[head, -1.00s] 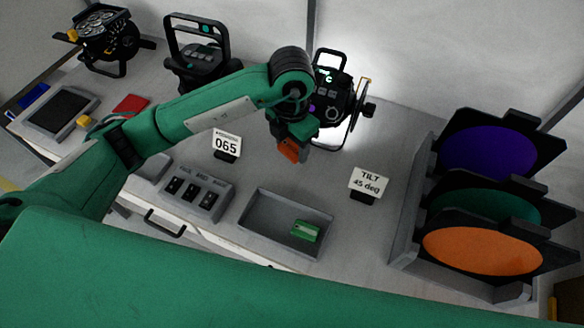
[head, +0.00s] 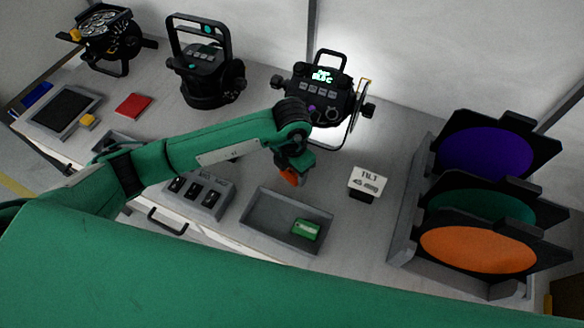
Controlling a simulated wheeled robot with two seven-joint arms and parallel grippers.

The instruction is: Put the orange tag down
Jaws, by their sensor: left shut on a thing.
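The orange tag (head: 289,177) is held in my left gripper (head: 290,172), which is shut on it. The gripper points down over the bench, just above and behind the grey tray (head: 262,238). Part of the tag is hidden by the gripper, and I cannot tell whether it touches the bench. A green tag (head: 306,229) lies in the right part of the tray. My right gripper is not in view.
A lit par can (head: 318,100) stands behind the gripper. A small sign (head: 368,181) stands to the right, before a rack (head: 402,225) of coloured filters. A switch box (head: 200,195) is left of the tray. My left arm hides the bench behind it.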

